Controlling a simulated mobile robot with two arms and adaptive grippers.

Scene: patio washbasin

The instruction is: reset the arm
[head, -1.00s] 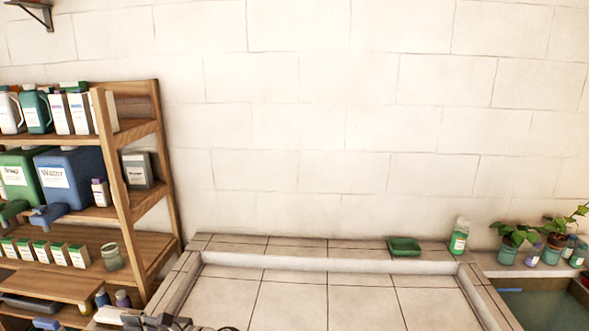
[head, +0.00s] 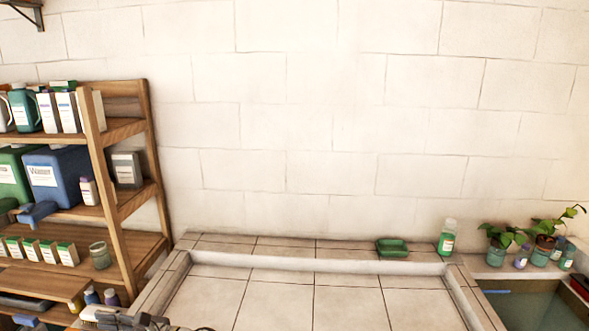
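Part of my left arm or gripper (head: 130,320) shows at the bottom edge of the head view, left of the middle, in front of the tiled basin. It is grey and black and mostly cut off by the frame. Its fingertips cannot be made out, and I cannot tell whether it holds anything. My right gripper is not in view.
A wooden shelf (head: 148,165) with bottles, boxes and blue and green canisters stands at the left. The tiled basin floor (head: 280,303) is bare. A green dish (head: 392,247) and a bottle (head: 447,238) stand on its back ledge. Potted plants (head: 545,240) stand at the right.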

